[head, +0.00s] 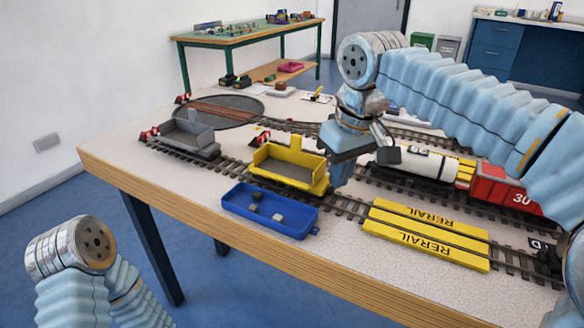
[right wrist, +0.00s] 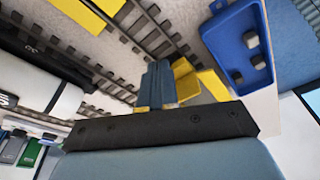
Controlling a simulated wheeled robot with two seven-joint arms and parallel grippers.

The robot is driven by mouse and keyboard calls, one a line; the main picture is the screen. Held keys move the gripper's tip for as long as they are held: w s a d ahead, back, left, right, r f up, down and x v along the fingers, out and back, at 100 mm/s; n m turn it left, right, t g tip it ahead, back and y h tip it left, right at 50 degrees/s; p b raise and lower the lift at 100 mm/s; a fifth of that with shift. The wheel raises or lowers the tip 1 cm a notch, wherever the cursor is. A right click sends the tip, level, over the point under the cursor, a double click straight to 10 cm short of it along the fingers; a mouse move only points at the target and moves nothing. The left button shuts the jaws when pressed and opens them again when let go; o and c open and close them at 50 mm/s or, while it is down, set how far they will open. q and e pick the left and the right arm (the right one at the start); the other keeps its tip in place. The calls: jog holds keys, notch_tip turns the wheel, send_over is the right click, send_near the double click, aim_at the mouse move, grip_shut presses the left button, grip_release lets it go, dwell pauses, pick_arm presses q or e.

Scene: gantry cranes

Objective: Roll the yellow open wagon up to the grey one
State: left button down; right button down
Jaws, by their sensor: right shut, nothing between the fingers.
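The yellow open wagon (head: 288,166) stands upright on the near track. The grey open wagon (head: 187,138) stands on the same track to its left, with a short stretch of bare rail between them. My right gripper (head: 341,172) is shut and empty, pointing down at the right end of the yellow wagon. In the right wrist view the shut fingers (right wrist: 158,85) are close beside the yellow wagon (right wrist: 199,80); I cannot tell whether they touch it. My left gripper is out of view.
A blue tray (head: 270,211) with small pieces lies in front of the yellow wagon. Yellow rerail ramps (head: 427,234) lie across the near track to the right. A white tank wagon (head: 425,165) and red locomotive (head: 500,188) stand on the track behind. A red-ended buffer (head: 149,134) is left of the grey wagon.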

aim_at(292, 170)
jog(key=shift+w+a+r+p, duration=0.1)
jog(key=shift+w+a+p, duration=0.55)
jog(key=shift+a, duration=0.2)
jog(key=shift+w+a+p, duration=0.5)
jog(key=shift+a+p, duration=0.1)
jog(key=shift+a, duration=0.25)
jog(key=shift+w+a+p, duration=0.7)
jog(key=shift+a+p, duration=0.2)
jog(key=shift+a, duration=0.15)
jog(key=shift+w+a+p, duration=0.7)
jog(key=shift+a+p, duration=0.15)
jog(key=shift+a, duration=0.2)
jog(key=shift+w+a, duration=0.15)
jog(key=shift+a, duration=0.1)
jog(key=shift+d, duration=0.2)
jog(key=shift+s+d, duration=0.3)
jog(key=shift+s, duration=0.05)
jog(key=shift+r, duration=3.45)
